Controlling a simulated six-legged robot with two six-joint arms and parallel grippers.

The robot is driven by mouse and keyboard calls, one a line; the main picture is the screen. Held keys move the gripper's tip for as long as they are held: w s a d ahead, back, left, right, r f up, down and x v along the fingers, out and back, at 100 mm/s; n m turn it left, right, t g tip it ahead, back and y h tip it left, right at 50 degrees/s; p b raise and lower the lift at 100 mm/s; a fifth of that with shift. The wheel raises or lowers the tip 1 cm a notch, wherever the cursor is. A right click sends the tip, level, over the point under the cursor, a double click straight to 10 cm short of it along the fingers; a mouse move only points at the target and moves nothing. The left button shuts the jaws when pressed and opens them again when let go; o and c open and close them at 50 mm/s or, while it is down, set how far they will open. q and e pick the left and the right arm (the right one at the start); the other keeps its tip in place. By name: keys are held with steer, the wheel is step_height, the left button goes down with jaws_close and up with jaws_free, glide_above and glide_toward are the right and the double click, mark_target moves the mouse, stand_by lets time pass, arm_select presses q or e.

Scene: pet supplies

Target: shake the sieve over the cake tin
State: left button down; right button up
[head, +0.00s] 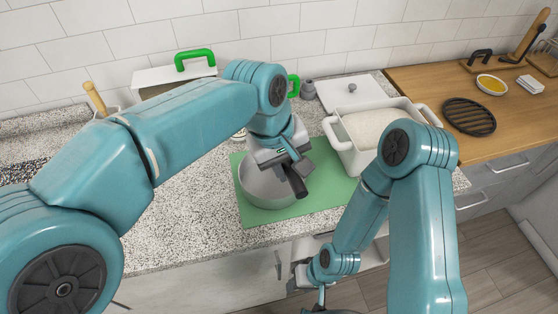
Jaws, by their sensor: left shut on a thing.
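My left gripper (287,166) is shut on a dark handle (297,186), which I take to be the sieve's, above the counter. A round grey metal vessel (258,191) is right below and behind the gripper, over a green mat (320,190). My gripper and wrist cover much of it, so I cannot tell how much of the grey is cake tin and how much is sieve bowl. My right arm bends down in front of the counter. Its wrist end shows near the bottom edge, but its fingers cannot be made out.
A white two-handled container (347,149) holding pale contents stands right of the mat, with a white lid (352,91) behind. A box with a green handle (194,58) is at the back left. A black round trivet (469,117) and yellow-filled bowl (491,86) are on the wooden counter.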

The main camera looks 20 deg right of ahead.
arm_select(q)
steer(key=shift+a+r, duration=0.1)
steer(key=shift+a, duration=0.4)
steer(key=shift+d, duration=0.5)
stand_by(0.4)
